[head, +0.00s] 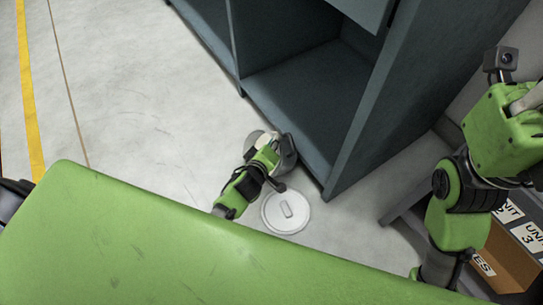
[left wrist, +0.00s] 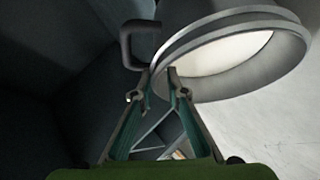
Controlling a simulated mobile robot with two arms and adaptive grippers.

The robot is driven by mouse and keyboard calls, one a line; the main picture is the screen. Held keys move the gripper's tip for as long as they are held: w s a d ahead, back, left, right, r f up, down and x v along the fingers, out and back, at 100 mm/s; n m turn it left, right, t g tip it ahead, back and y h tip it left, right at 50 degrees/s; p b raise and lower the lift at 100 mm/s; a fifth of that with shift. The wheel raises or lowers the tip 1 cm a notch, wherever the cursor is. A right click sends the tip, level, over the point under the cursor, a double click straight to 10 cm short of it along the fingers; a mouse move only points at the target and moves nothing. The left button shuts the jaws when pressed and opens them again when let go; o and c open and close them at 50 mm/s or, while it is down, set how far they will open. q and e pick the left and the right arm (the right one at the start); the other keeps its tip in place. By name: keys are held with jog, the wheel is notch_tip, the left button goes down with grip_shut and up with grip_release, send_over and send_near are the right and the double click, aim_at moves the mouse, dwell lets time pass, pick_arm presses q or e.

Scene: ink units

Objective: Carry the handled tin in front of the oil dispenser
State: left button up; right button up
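The handled tin (left wrist: 235,50) is a grey, round, open vessel with a pale inside, filling the upper right of the left wrist view. Its dark loop handle (left wrist: 127,45) sticks out to the left of the rim. My left gripper (left wrist: 160,74) has its fingertips close together at the tin's edge beside the handle, and looks shut on it. In the head view my left gripper (head: 276,146) is low by the cabinet's front, partly covering the tin (head: 289,155). My right gripper (head: 528,100) is at the right edge, its fingers cut off. I cannot make out an oil dispenser.
A white round lid (head: 286,211) with a small grip lies on the floor just below the tin. A dark blue-grey open cabinet (head: 355,125) stands behind it. A low shelf with a labelled brown box (head: 512,262) is at the right.

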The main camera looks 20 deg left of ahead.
pick_arm(q)
grip_shut()
jog(key=shift+w+r, duration=0.2)
jog(key=shift+r, duration=0.05)
jog(key=shift+r, duration=0.1)
